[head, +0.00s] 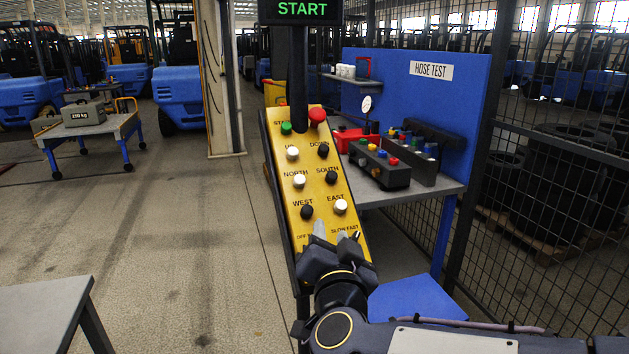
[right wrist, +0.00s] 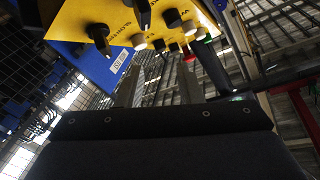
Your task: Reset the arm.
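A tilted yellow control panel (head: 318,180) stands in the middle of the head view. It carries a green START button (head: 286,128), a red mushroom button (head: 317,116), and white and black buttons marked UP, DOWN, NORTH, SOUTH, WEST and EAST. Switches marked OFF and SLOW/FAST are at its lower end, partly hidden by my right gripper. A display (head: 302,9) above reads START in green. My right gripper (head: 331,235) is at the panel's lower end, its fingers apart with nothing visible between them. In the right wrist view, the panel (right wrist: 84,22) is beyond the fingers. My left gripper is out of view.
A blue HOSE TEST bench (head: 458,187) with dark button boxes (head: 379,165) stands close on the right, beside a wire fence (head: 560,150). A cart (head: 95,127) with a 250 kg weight is at the left. A grey table corner (head: 45,305) is at lower left. Open floor lies between.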

